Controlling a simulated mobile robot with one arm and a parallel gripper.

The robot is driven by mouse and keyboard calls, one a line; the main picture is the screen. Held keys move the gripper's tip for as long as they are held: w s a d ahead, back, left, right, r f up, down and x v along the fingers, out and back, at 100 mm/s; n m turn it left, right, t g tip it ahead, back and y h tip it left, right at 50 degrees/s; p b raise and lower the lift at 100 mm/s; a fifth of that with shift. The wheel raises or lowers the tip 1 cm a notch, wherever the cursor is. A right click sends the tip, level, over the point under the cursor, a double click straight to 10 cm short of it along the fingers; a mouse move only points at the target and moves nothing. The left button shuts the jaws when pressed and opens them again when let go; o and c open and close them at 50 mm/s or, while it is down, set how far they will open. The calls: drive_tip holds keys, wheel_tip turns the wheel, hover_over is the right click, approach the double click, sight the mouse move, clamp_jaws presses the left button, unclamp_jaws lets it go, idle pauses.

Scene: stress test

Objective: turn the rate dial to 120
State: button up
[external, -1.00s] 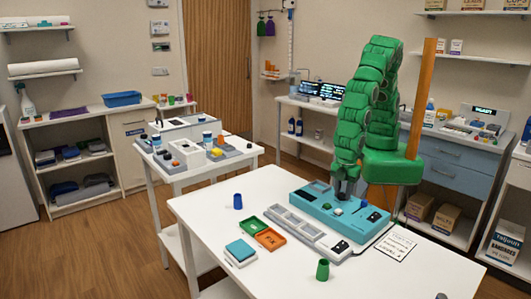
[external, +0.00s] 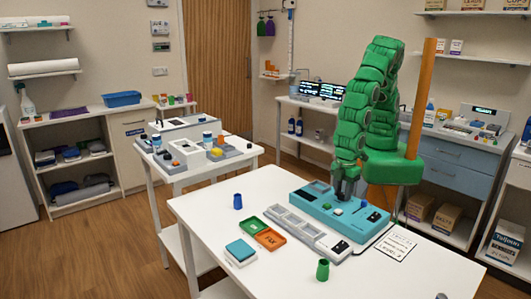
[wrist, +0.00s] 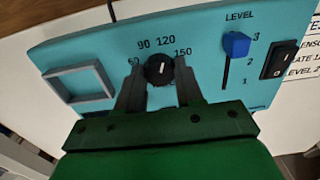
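The rate dial (wrist: 159,70) is a round black knob on a turquoise panel (wrist: 210,80), with 60, 90, 120 and 150 printed around it. Its white mark points roughly up in the wrist view, toward the area of 90 and 120; the exact setting is hard to read. My gripper (wrist: 160,78) has one dark finger on each side of the dial, very close to it. I cannot tell whether the fingers touch it. In the external view my gripper (external: 346,190) reaches down over the turquoise device (external: 315,205) and hides the dial.
Right of the dial are a blue LEVEL slider (wrist: 236,44) near 3 and a black rocker switch (wrist: 284,59). A grey square frame (wrist: 78,83) is at left. On the white table are green and orange trays (external: 270,239), a blue cup (external: 238,201) and a green cup (external: 322,269).

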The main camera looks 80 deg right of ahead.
sight(342, 194)
drive_tip(key=o, duration=0.3)
drive_tip(key=shift+o, duration=0.2)
drive_tip(key=shift+r, duration=0.15)
wheel_tip(342, 194, up, 8)
drive_tip(key=shift+f, duration=0.2)
idle(0.5)
